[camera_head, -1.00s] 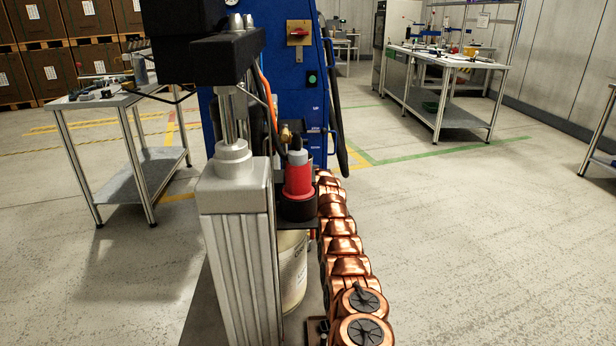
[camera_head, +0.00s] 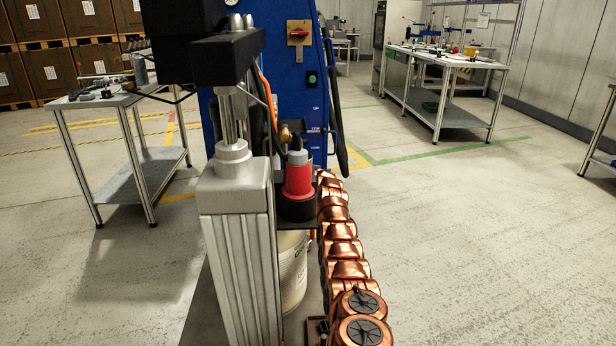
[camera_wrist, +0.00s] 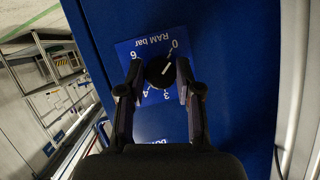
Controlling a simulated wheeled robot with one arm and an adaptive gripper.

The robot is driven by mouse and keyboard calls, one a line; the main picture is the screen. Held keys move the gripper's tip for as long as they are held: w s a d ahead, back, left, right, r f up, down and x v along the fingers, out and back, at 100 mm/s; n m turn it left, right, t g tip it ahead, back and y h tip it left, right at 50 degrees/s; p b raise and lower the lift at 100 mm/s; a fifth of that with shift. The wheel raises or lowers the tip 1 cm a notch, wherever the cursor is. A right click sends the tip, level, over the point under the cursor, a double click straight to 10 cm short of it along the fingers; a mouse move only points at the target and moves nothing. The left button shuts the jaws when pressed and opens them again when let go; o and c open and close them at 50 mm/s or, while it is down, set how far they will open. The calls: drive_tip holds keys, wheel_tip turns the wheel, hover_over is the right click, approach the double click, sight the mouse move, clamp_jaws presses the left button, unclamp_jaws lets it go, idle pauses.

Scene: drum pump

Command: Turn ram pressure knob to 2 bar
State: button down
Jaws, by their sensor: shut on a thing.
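The ram pressure knob (camera_wrist: 160,71) is a round black knob with a white pointer line. It sits on a blue dial plate marked "RAM bar" (camera_wrist: 151,44), upside down in the wrist view. The line slants towards the upper right, the side of the 0 mark; I cannot tell its exact reading. A 6 shows at the upper left and a 3 and 4 below; fingers hide other marks. My gripper (camera_wrist: 160,77) has one finger on each side of the knob and is shut on it. Neither knob nor gripper can be made out in the head view.
The blue cabinet (camera_head: 293,95) stands behind the grey ram column (camera_head: 238,260) and a red cylinder (camera_head: 298,178). Hoses hang along the cabinet. A small table (camera_head: 150,178) stands at left, a workbench (camera_head: 455,60) at back right.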

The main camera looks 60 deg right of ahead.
drive_tip(key=m+t+b, duration=0.2)
drive_tip(key=m+b, duration=0.2)
drive_tip(key=m+t+b, duration=0.2)
drive_tip(key=m+b, duration=0.3)
drive_tip(key=m+t+b, duration=0.2)
drive_tip(key=m+b, duration=0.2)
drive_tip(key=m, duration=0.1)
drive_tip(key=shift+f+t, duration=0.4)
drive_tip(key=shift+r+b, duration=0.1)
drive_tip(key=shift+b, duration=0.2)
idle(0.4)
drive_tip(key=c, duration=0.8)
unclamp_jaws()
